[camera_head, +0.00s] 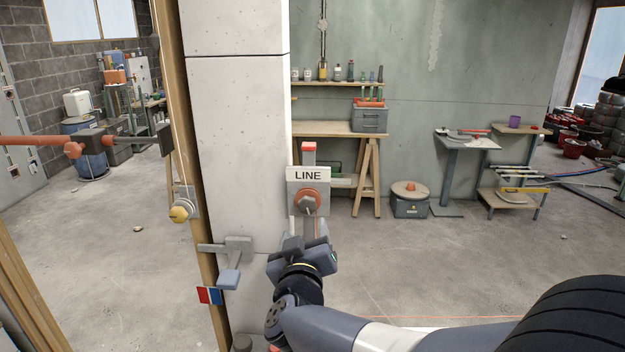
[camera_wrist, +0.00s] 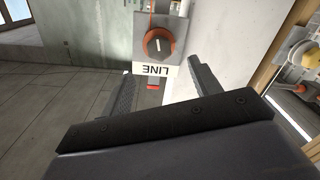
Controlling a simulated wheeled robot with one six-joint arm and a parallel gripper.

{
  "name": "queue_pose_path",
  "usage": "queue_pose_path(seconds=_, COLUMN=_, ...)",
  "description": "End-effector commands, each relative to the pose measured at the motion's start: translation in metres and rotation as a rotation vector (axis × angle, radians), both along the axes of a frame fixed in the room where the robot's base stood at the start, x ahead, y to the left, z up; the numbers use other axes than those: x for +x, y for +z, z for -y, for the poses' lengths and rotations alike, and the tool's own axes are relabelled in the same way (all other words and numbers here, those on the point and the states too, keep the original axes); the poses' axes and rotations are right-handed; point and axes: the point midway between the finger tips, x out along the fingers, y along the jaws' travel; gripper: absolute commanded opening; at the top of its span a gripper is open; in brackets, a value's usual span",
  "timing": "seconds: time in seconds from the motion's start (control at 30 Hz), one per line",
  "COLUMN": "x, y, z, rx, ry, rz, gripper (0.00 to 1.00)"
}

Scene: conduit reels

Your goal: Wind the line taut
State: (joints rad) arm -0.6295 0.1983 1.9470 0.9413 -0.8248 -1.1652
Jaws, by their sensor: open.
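A grey plate with a white LINE label (camera_head: 307,176) is mounted at the pale pillar's right edge. An orange-red round knob (camera_head: 308,200) with a pale pointer sits below the label, and a red-tipped bar (camera_head: 309,150) rises above it. A thin red line runs down below the knob. My gripper (camera_head: 302,241) is just below the knob and partly hides the lower part of the mount. In the wrist view the knob (camera_wrist: 158,43) appears upside down beyond my open gripper (camera_wrist: 160,68). The jaws look empty, and I see no contact with the knob.
The pillar (camera_head: 236,130) carries a grey lever bracket (camera_head: 235,250) left of my gripper. A yellow knob (camera_head: 180,213) is on the wooden post further left. A workbench (camera_head: 340,129) stands behind. A thin red line crosses the floor at right.

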Motion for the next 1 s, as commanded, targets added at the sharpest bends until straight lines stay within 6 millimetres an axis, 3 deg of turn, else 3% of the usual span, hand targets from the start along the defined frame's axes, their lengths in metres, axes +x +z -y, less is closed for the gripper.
queue_pose_path(seconds=0.17, x=0.012, y=0.002, z=0.0, rx=-0.006, ry=-0.011, rz=0.006, gripper=0.59)
queue_pose_path(seconds=0.6, x=0.088, y=0.003, z=0.002, rx=-0.005, ry=-0.01, rz=0.005, gripper=0.59)
queue_pose_path(seconds=0.8, x=0.105, y=0.002, z=0.001, rx=-0.005, ry=-0.008, rz=0.005, gripper=0.59)
queue_pose_path(seconds=1.0, x=0.108, y=0.002, z=0.001, rx=-0.004, ry=-0.007, rz=0.005, gripper=0.59)
